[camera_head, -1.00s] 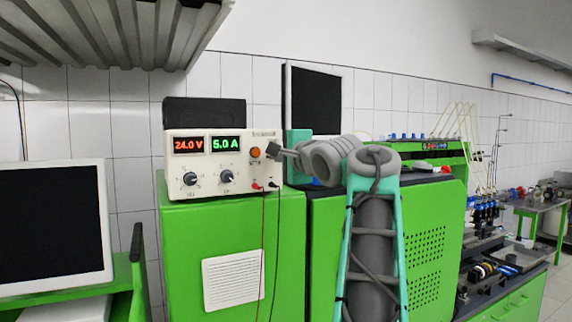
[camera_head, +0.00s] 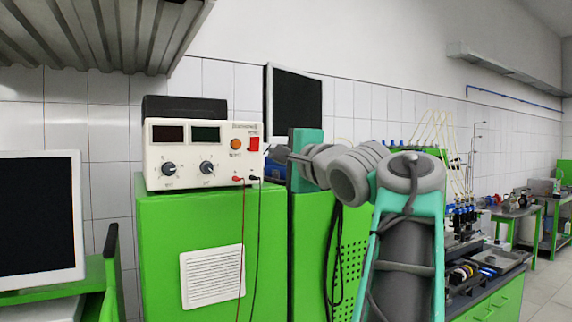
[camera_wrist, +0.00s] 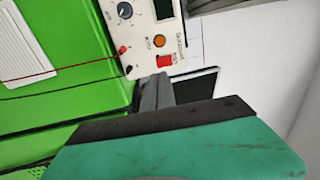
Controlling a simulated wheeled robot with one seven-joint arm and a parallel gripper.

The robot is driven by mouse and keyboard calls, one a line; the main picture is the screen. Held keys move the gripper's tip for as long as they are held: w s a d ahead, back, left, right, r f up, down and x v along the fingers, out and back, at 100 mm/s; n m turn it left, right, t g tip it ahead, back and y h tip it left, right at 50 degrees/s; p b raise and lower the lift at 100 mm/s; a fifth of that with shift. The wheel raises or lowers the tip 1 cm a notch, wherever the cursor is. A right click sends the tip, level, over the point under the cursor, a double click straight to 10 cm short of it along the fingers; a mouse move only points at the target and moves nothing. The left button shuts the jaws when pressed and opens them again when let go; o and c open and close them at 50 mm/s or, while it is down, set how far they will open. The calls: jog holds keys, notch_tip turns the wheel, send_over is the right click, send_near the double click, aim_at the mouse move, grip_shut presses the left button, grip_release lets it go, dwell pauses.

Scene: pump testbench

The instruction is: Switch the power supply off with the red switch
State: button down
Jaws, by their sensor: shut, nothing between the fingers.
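The power supply (camera_head: 190,178) is a white box on a green cabinet, at left of centre in the head view. Both of its display windows (camera_head: 205,134) are dark. The red switch (camera_head: 253,144) is at the right end of its front panel, beside a round orange button (camera_head: 236,144). In the wrist view the red switch (camera_wrist: 165,61) is in plain sight below the orange button (camera_wrist: 159,41). My gripper (camera_head: 277,155) is shut and empty, to the right of the power supply. In the wrist view my gripper's fingers (camera_wrist: 163,78) appear close below the switch; contact cannot be told.
A red and a black cable (camera_head: 259,215) hang from the panel down the green cabinet (camera_head: 160,240). A dark monitor (camera_head: 293,95) stands behind my gripper. Another monitor (camera_head: 38,210) stands at far left. A metal shelf (camera_head: 95,35) overhangs at upper left.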

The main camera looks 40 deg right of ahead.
jog(key=v, duration=0.3)
jog(key=shift+s, duration=0.4)
jog(key=shift+w, duration=0.1)
